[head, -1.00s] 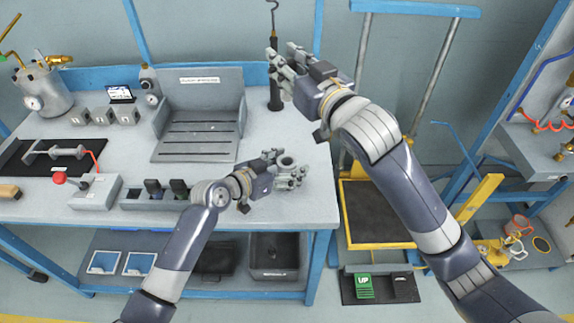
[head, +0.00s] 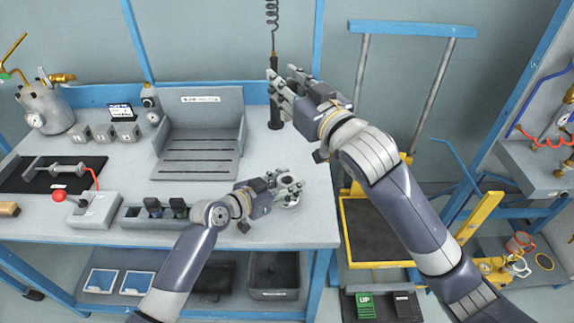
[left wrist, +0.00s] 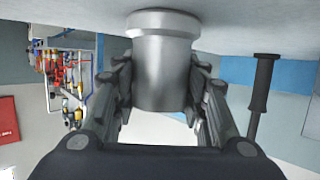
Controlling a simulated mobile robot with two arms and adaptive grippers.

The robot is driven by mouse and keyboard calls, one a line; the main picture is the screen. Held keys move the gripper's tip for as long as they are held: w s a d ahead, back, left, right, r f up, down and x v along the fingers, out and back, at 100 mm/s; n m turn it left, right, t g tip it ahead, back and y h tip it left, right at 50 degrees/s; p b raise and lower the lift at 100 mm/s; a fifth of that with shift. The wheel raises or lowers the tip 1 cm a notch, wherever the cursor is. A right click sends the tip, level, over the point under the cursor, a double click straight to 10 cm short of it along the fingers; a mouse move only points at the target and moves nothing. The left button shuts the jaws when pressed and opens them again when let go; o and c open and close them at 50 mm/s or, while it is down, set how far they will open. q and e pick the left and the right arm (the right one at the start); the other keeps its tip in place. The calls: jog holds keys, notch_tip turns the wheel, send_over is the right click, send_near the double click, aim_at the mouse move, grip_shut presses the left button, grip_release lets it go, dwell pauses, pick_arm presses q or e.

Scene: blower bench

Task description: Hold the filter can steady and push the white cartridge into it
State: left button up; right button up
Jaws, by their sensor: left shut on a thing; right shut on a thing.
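The filter can is a grey metal cylinder with a wider rim. In the left wrist view the can (left wrist: 164,65) sits between the two fingers of my left gripper (left wrist: 165,95), which is shut on it. In the head view the can (head: 290,179) shows a round dark opening on top, and my left gripper (head: 284,186) holds it above the bench's right end. My right gripper (head: 283,86) is higher in the picture, apart from the can. I cannot make out the white cartridge in either view.
A black tool (head: 275,105) hangs on a coiled cord, overlapped by my right gripper. A grey slotted fixture (head: 200,145) stands at the back of the bench (head: 310,225). A holder with black items (head: 165,212) lies left of the left gripper. A yellow-framed lift stands right.

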notch_tip(320, 180, down, 13)
jog(key=m+t+h, duration=0.1)
jog(key=h, duration=0.1)
jog(key=shift+f, duration=2.4)
jog(key=shift+d+f, duration=0.1)
jog(key=shift+f, duration=2.3)
dwell(2.4)
